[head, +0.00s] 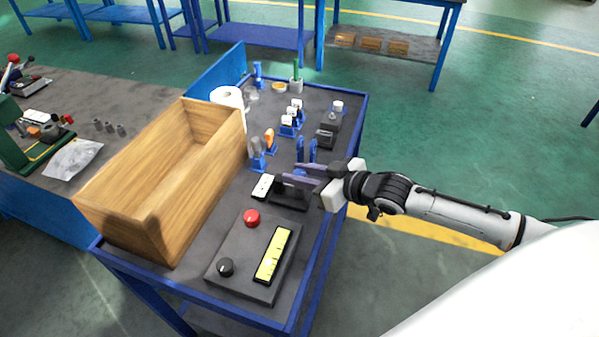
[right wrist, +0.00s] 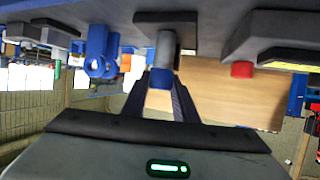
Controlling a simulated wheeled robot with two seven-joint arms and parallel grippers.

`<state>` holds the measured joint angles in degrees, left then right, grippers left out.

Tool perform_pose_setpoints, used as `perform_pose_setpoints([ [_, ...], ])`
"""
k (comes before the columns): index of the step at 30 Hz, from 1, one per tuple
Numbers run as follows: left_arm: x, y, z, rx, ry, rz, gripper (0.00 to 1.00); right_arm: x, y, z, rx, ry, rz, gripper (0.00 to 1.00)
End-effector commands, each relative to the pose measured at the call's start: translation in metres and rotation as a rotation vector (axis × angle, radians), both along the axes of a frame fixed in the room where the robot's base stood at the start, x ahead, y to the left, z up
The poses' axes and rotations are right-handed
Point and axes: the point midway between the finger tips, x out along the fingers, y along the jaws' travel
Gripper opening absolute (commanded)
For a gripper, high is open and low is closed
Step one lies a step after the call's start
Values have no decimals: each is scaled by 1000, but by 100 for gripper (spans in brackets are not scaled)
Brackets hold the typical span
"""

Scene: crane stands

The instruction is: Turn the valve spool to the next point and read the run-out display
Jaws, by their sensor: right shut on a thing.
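My right gripper (head: 290,177) reaches in from the right over the blue-framed cart, at a low dark stand (head: 289,201). In the right wrist view its dark fingers (right wrist: 161,88) are shut around a grey cylinder with a blue end, which looks like the valve spool (right wrist: 164,52). The fingers hide most of the spool in the head view. A small white-faced unit (head: 263,186) stands at the left of the stand. A grey box has a yellow-green display (head: 273,255); its reading is too small to tell. My left gripper is out of view.
The grey box also carries a red button (head: 251,218) and a black knob (head: 225,267). A long wooden crate (head: 150,213) lies at the left of the cart. Blue holders (head: 258,154) and small parts stand behind the gripper. Floor is open at right.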

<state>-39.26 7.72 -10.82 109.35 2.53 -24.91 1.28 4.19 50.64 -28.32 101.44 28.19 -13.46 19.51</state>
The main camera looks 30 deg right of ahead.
Motion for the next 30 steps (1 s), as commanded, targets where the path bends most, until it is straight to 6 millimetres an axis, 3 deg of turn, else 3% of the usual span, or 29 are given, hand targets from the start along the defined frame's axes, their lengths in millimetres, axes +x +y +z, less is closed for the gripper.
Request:
perform_pose_setpoints([
  [23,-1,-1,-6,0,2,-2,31,1,-1,1,-4,-3,72,3],
  [24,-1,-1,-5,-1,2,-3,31,1,-1,1,-4,-3,72,27],
  [27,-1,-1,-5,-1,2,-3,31,1,-1,1,-3,-2,72,44],
  [30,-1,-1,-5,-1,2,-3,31,1,-1,1,-3,-2,73,44],
])
